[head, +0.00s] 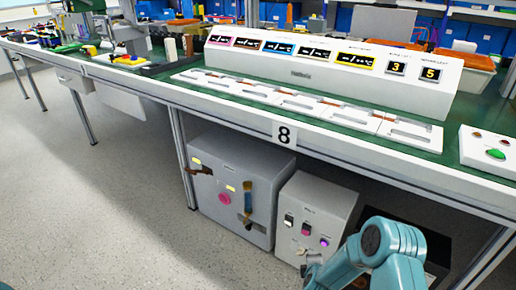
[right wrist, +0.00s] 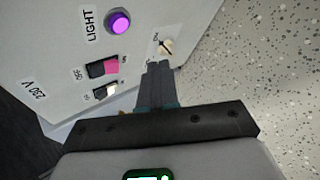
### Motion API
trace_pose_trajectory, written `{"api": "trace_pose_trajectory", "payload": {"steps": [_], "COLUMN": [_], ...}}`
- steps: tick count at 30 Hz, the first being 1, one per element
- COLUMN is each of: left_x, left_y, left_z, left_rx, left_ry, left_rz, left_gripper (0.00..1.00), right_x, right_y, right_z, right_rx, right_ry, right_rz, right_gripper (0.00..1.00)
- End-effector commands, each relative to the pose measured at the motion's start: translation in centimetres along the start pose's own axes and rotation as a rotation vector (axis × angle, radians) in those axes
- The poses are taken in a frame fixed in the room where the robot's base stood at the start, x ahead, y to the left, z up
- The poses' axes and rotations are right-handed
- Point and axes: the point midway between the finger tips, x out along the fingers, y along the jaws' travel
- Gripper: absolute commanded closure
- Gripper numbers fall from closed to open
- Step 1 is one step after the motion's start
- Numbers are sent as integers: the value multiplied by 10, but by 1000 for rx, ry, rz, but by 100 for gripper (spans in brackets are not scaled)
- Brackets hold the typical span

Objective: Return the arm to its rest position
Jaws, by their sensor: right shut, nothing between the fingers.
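My right arm (head: 385,250) comes in at the lower right of the head view, in front of a small grey switch box (head: 325,205) under the table. In the right wrist view my right gripper (right wrist: 158,75) is shut and empty. Its fingertips point at the box's face, close to a small pale rotary knob (right wrist: 166,47); I cannot tell whether they touch it. The box also carries a lit purple LIGHT button (right wrist: 119,22), a pink-and-black rocker switch (right wrist: 103,67) and a white-and-black switch (right wrist: 105,91). My left gripper is not in view.
A larger grey cabinet (head: 232,185) with a pink button and a dark handle stands left of the switch box. Above is the long table (head: 250,108) with a white display console (head: 330,70). A table leg (head: 183,160) stands left of the cabinet. The floor at left is open.

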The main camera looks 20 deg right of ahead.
Motion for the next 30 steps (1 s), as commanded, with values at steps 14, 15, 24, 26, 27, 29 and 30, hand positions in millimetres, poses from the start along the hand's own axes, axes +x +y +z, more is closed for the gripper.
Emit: {"api": "trace_pose_trajectory", "payload": {"steps": [14, 15, 24, 26, 27, 29, 30], "left_x": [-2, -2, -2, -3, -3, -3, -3], "left_y": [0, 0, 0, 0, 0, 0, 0], "left_z": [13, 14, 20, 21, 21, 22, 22], "left_rx": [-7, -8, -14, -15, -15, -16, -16], "left_ry": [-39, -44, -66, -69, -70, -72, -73], "left_rz": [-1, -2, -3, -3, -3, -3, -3], "left_gripper": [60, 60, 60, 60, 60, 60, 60], "right_x": [-131, -146, -224, -231, -235, -237, -238], "right_y": [-84, -97, -166, -172, -175, -177, -178], "right_z": [-97, -101, -108, -108, -108, -109, -109], "right_rx": [475, 574, 1188, 1282, 1343, 1437, 1502], "right_ry": [308, 302, 32, -35, -79, -144, -191], "right_rz": [-423, -500, -936, -980, -1003, -1026, -1037], "right_gripper": [100, 100, 100, 100, 100, 100, 100]}}
